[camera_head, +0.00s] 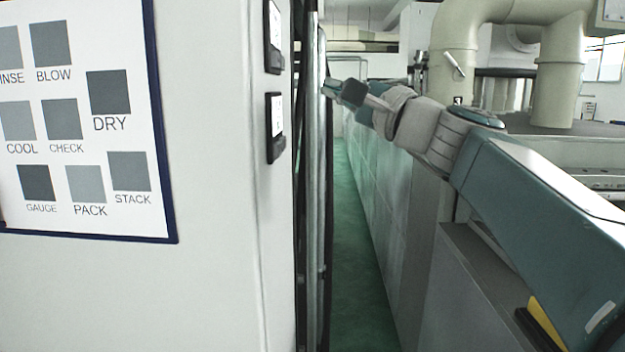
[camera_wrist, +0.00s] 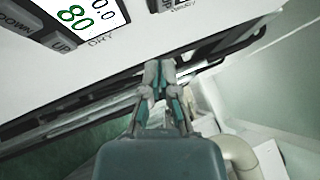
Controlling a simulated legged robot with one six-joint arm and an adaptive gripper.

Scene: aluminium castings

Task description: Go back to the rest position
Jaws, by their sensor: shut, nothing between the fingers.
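My gripper (camera_head: 329,88) is at the end of my outstretched arm in the head view, close to the edge of the tall white cabinet (camera_head: 225,130). In the wrist view my gripper (camera_wrist: 158,75) has its fingertips together with nothing between them. There it points at the lower edge of a white panel with a green-digit display (camera_wrist: 78,18). I cannot tell whether the fingertips touch the panel or only lie in front of it.
A board with grey squares and words (camera_head: 70,120) is on the cabinet's face at left. A narrow green floor strip (camera_head: 358,260) runs between the cabinet and a grey wall (camera_head: 385,200). Thick beige pipes (camera_head: 455,45) stand at the back right.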

